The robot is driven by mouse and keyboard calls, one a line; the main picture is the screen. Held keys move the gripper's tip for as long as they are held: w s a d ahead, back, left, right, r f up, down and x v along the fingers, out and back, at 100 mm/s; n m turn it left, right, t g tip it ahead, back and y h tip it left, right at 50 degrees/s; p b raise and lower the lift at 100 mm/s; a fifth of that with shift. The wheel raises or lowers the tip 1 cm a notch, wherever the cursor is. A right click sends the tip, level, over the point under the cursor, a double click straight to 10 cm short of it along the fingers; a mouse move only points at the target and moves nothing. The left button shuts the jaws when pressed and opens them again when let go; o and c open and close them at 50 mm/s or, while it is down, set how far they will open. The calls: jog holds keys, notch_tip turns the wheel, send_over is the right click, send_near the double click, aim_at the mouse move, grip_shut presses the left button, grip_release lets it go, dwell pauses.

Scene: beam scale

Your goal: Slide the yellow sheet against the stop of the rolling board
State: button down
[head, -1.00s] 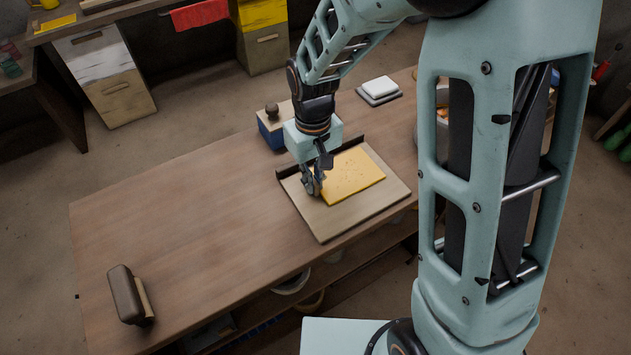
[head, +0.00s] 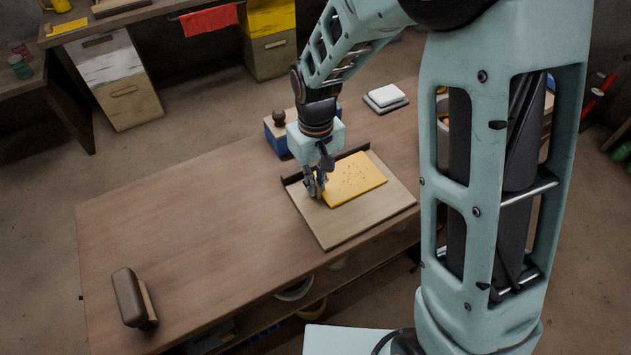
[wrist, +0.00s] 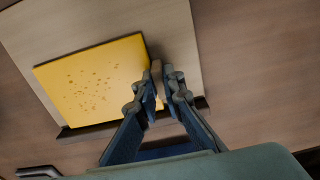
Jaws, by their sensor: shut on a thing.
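The yellow sheet (head: 356,178), flecked with brown, lies flat on the pale rolling board (head: 345,225). The board's dark stop (head: 300,178) runs along its far edge. In the wrist view the stop (wrist: 85,132) runs just beside the lower edge of the sheet (wrist: 95,80); I cannot tell whether they touch. My gripper (head: 318,192) points down at the sheet's left side in the head view.
A blue box with a knobbed wooden lid (head: 277,138) stands behind the stop. A white block on a dark base (head: 386,97) is at the back right. A brown-handled tool (head: 131,298) sits at the front left.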

jog(key=c, duration=2)
grip_release()
jog(key=shift+o, duration=0.2)
jog(key=shift+r, duration=0.1)
notch_tip(320, 180, up, 12)
